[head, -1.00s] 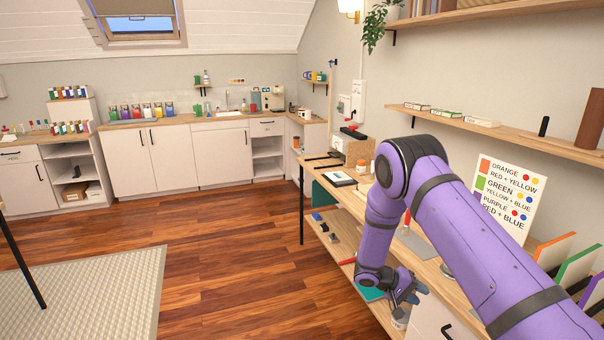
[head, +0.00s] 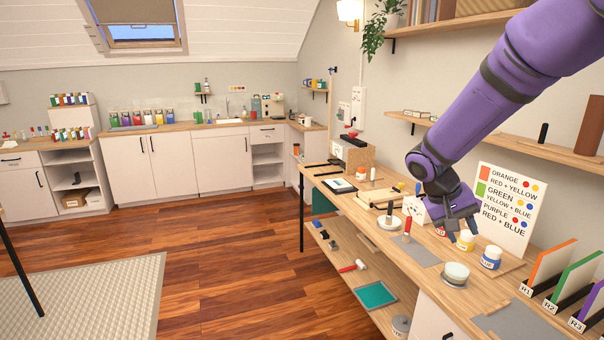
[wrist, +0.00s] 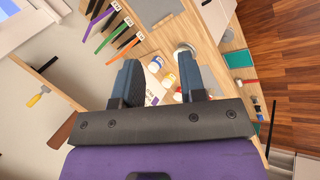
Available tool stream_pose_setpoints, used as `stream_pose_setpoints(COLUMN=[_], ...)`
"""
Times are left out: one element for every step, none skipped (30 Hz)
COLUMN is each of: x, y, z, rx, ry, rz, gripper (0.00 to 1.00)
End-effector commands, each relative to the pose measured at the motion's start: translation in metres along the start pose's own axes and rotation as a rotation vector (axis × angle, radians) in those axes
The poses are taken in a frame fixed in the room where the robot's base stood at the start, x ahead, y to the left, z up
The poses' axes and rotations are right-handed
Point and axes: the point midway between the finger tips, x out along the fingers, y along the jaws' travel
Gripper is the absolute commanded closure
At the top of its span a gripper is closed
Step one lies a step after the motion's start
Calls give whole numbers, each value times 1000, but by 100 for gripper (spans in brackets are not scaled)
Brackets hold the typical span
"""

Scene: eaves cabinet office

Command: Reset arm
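My purple arm reaches in from the upper right in the head view. My gripper (head: 461,229) hangs above the right part of the wooden workbench (head: 340,184), close to the paint jars. In the wrist view my gripper (wrist: 160,80) shows two dark blue fingers spread apart with nothing between them. A yellow-labelled jar (head: 465,240) and a blue-labelled jar (head: 491,257) stand just below the gripper. A red-labelled jar (head: 440,230) is partly hidden by it.
A colour chart (head: 511,210) leans behind the jars. Labelled panels R1 (head: 550,265), R2 and R3 stand at the right. A wall shelf (head: 500,140) runs behind my arm. A lower shelf holds a teal tray (head: 375,295). The floor left of the bench is clear.

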Motion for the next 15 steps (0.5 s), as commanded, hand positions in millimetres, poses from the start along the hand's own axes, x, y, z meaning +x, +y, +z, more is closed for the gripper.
stream_pose_setpoints(x=[-12, -17, -24, -29, -34, -41, -45, -50, -56, -60, -64, -69, -72, -76, -80], y=[9, 14, 19, 23, 27, 32, 35, 39, 43, 46, 50, 54, 56, 59, 62], z=[11, 17, 25, 31, 38, 46, 53, 60, 68, 75, 82, 91, 98, 105, 114], rx=[5, 5, 4, 4, 3, 2, 2, 0, 0, -2, -3, -3, -6, -6, -9], ry=[14, 20, 28, 34, 40, 51, 59, 68, 81, 90, 100, 113, 124, 134, 150], rz=[-32, -48, -72, -89, -106, -129, -146, -163, -185, -202, -218, -240, -255, -271, -291], gripper=[62, 62, 62, 62, 62, 62, 62, 62, 62, 62, 62, 62, 62, 62, 62])
